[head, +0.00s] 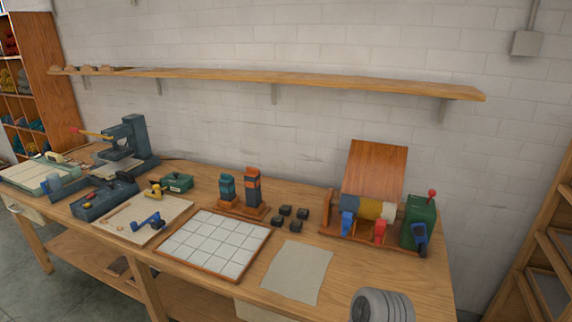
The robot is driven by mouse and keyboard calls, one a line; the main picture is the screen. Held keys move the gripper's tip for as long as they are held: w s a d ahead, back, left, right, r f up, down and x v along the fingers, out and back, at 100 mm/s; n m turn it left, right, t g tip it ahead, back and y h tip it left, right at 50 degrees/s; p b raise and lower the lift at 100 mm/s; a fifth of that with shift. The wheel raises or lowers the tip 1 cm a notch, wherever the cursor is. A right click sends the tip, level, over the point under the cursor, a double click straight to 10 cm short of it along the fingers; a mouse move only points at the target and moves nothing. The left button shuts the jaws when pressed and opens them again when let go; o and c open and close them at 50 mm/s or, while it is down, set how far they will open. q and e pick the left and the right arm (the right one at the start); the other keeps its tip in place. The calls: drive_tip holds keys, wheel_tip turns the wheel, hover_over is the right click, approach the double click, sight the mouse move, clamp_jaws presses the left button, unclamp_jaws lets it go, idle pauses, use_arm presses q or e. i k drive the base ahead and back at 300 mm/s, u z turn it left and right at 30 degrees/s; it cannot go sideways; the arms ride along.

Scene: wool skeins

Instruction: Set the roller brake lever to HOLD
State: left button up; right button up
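At the right end of the bench stands a wooden roller stand (377,162) with a broad slanted wooden board and pale and yellow rolls below it. A green box (418,222) stands at its right end. A lever with a red knob (432,194) rises upright from the top of this box. A blue part (420,238) sits on the box's front. A blue piece (347,223) and a red piece (380,231) sit at the front of the stand. No HOLD marking is readable, so the lever's setting cannot be told.
A grey sheet (297,272) and a white-tiled tray (214,243) lie in front. Small black blocks (287,212) sit left of the stand. A shelf (270,79) runs along the wall.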

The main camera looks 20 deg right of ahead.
sight(431, 192)
drive_tip(key=z, duration=1.6)
drive_tip(key=k, duration=0.5)
drive_tip(key=z, duration=1.05)
drive_tip(key=i, duration=0.7)
drive_tip(key=u, duration=1)
